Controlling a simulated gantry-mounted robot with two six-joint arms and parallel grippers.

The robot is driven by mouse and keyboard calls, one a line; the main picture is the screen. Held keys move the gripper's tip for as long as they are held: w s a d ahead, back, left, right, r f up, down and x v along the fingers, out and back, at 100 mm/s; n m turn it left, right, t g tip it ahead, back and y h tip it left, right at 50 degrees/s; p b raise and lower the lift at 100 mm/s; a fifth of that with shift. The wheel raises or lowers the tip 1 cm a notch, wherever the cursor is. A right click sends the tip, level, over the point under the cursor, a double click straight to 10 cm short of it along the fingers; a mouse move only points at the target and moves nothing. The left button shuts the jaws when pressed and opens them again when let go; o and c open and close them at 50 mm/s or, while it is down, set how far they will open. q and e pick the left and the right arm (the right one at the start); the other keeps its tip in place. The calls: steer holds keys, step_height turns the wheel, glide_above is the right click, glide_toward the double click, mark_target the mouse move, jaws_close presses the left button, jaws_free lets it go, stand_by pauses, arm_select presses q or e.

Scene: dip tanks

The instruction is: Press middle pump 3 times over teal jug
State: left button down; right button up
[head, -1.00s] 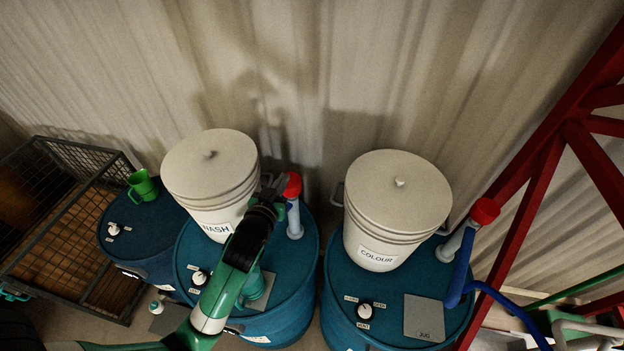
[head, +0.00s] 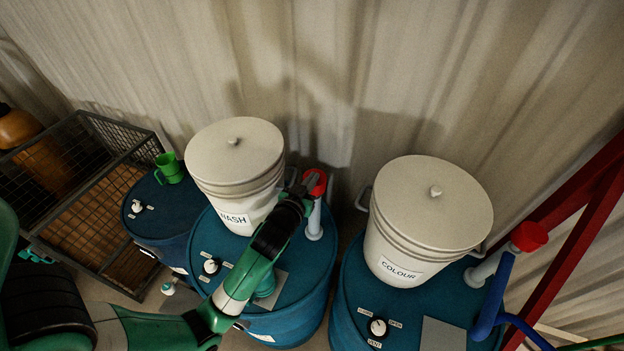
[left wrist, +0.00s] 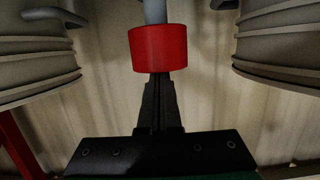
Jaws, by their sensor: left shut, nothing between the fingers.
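The middle pump has a red cap (head: 318,180) on a pale tube. It stands on the right side of the middle blue drum (head: 315,265). My left gripper (head: 309,188) is shut and empty, with its tips at the cap. In the left wrist view the shut fingertips (left wrist: 160,80) meet the edge of the red cap (left wrist: 158,48); I cannot tell whether they touch it. The teal jug (head: 266,289) stands on a grey plate on the same drum, partly hidden behind my left arm. The right gripper is not in view.
A white WASH bucket (head: 235,155) stands left of the pump, and a white COLOUR bucket (head: 425,205) stands to the right. Another red-capped pump (head: 529,236) is at far right. A green jug (head: 169,168) sits on the left drum. A wire cage (head: 85,205) stands at left.

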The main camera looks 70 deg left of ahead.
arm_select(q)
step_height(320, 180, down, 3)
steer(key=shift+f+b, duration=0.1)
steer(key=shift+b, duration=0.65)
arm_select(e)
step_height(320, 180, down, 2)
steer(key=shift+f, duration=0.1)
arm_select(q)
steer(key=shift+r, duration=0.2)
steer(key=shift+r+p, duration=0.3)
steer(key=shift+p, duration=0.2)
steer(key=r+p, duration=0.3)
steer(key=r, duration=0.1)
steer(key=shift+s+d+r+p, duration=0.15)
steer(key=shift+d+p, duration=0.05)
steer(key=shift+p, duration=0.15)
steer(key=v, duration=0.9)
steer(key=shift+s+d+p, duration=0.15)
steer(key=shift+s+p, duration=0.05)
steer(key=shift+p, duration=0.2)
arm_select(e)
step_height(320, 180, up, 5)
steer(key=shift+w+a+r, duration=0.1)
arm_select(q)
steer(key=shift+f, duration=0.2)
